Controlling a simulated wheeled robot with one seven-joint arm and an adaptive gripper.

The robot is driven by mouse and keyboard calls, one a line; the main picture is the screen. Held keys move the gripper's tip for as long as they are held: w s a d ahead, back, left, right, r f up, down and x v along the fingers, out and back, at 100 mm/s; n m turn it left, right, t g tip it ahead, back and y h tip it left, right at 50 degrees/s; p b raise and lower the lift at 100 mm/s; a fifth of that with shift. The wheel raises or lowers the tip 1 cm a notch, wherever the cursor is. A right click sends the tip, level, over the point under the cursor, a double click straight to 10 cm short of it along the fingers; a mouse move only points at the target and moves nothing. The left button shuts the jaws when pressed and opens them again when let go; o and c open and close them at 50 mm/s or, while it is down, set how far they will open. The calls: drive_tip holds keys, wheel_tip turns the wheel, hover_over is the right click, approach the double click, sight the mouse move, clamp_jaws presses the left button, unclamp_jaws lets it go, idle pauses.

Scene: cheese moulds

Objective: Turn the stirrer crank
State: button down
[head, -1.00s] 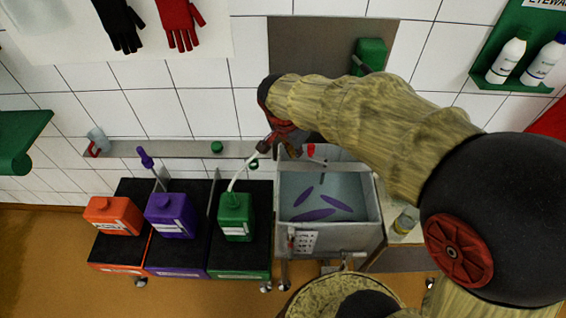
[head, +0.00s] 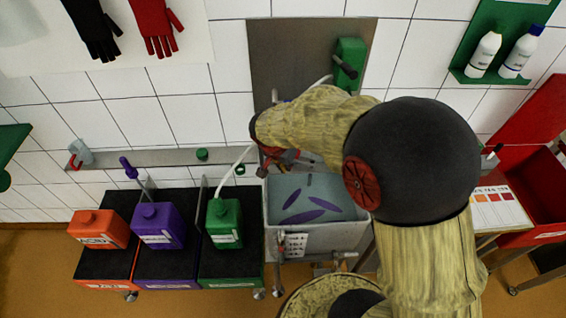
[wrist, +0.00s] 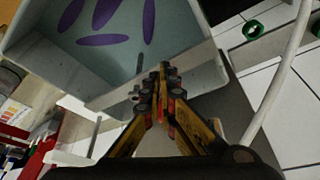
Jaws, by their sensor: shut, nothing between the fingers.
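A grey tank (head: 272,205) holds pale liquid with several purple oval shapes (head: 326,203); it also fills the upper left of the wrist view (wrist: 190,62). A short dark bar (wrist: 140,63) shows inside the tank near its rim. A green wall box with a black handle (head: 344,67) is on the metal back panel; I cannot tell whether this handle is the stirrer crank. My gripper (head: 272,162) is above the tank's back left corner, partly hidden by my arm. In the wrist view my gripper (wrist: 162,72) is shut and empty, its tips over the tank's rim.
Orange (head: 98,229), purple (head: 158,226) and green (head: 223,224) jugs stand left of the tank. A white hose (head: 233,168) rises from the green jug close to my gripper. A red bin (head: 535,185) and a colour chart (head: 497,207) are at right.

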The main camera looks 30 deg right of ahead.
drive_tip(key=shift+w+d+r, duration=0.15)
drive_tip(key=shift+w+d, duration=0.35)
drive_tip(key=shift+d, duration=0.2)
drive_tip(key=shift+w+d+r, duration=0.1)
drive_tip(key=shift+w+d, duration=0.4)
drive_tip(key=shift+d, duration=0.2)
drive_tip(key=shift+w+m+h+b, duration=0.3)
drive_tip(key=shift+w+m+b, duration=0.35)
drive_tip(key=shift+m+b, duration=0.4)
drive_tip(key=shift+w+d+f+m+g+b, duration=0.15)
drive_tip(key=shift+w+m+g+b, duration=0.15)
drive_tip(key=shift+b, duration=0.35)
drive_tip(key=shift+w+d+m+g+b, duration=0.25)
drive_tip(key=shift+w+m+g+b, duration=0.15)
drive_tip(key=shift+w+m+b, duration=0.4)
drive_tip(key=shift+w+d+m+g+b, duration=0.3)
drive_tip(key=shift+w+d+m, duration=0.35)
drive_tip(key=shift+m, duration=0.4)
drive_tip(key=shift+d, duration=0.1)
